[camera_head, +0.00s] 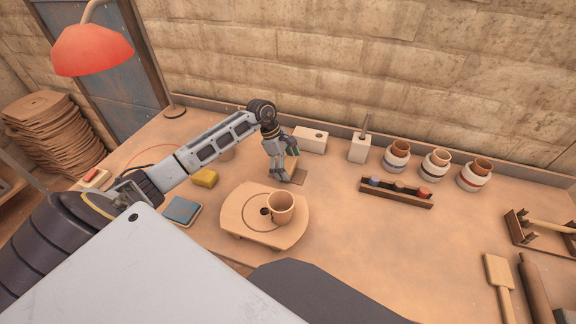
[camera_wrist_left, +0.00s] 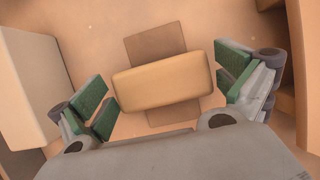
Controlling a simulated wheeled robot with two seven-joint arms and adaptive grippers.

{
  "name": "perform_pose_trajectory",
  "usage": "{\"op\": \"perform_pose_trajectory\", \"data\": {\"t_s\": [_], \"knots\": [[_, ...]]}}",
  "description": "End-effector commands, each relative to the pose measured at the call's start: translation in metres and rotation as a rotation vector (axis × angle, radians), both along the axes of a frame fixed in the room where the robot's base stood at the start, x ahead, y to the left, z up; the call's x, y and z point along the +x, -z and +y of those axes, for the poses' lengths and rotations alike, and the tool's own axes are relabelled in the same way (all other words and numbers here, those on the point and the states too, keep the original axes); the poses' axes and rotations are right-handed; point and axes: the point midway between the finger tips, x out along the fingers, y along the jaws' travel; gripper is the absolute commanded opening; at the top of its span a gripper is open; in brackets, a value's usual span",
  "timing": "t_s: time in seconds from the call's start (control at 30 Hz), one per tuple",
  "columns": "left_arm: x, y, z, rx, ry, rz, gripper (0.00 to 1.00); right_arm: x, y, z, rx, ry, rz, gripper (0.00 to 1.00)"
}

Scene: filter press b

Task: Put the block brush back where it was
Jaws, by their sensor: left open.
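The block brush (camera_wrist_left: 162,80), a tan block with rounded edges, lies between my left gripper's open fingers in the left wrist view. It sits crosswise over a dark brown rectangular patch (camera_wrist_left: 155,43), which shows on both sides of it. Narrow gaps seem to separate its ends from the green finger pads. In the head view my left gripper (camera_head: 284,165) is low over the table at the back, and the brown patch (camera_head: 298,178) shows beside it. The brush is mostly hidden by the fingers there. My right gripper is not in view.
A pale box (camera_head: 311,140) and a white holder (camera_head: 359,150) stand close behind the gripper. A round board (camera_head: 240,222) with a cup (camera_head: 280,207) is in front.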

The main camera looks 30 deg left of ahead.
Motion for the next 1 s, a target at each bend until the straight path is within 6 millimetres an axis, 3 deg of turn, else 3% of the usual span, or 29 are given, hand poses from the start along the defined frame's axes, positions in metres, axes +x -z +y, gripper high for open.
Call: {"op": "perform_pose_trajectory", "data": {"t_s": [0.3, 0.77, 1.0], "knots": [[-0.002, -0.022, 0.009, 0.002, 0.0, -0.002, 1.0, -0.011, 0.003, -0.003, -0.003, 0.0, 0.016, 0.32], [-0.007, -0.079, 0.032, 0.003, -0.001, -0.002, 1.0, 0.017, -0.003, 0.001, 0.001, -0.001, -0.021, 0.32], [-0.009, -0.104, 0.042, 0.001, 0.0, -0.001, 1.0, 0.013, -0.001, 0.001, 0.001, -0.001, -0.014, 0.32]]}}
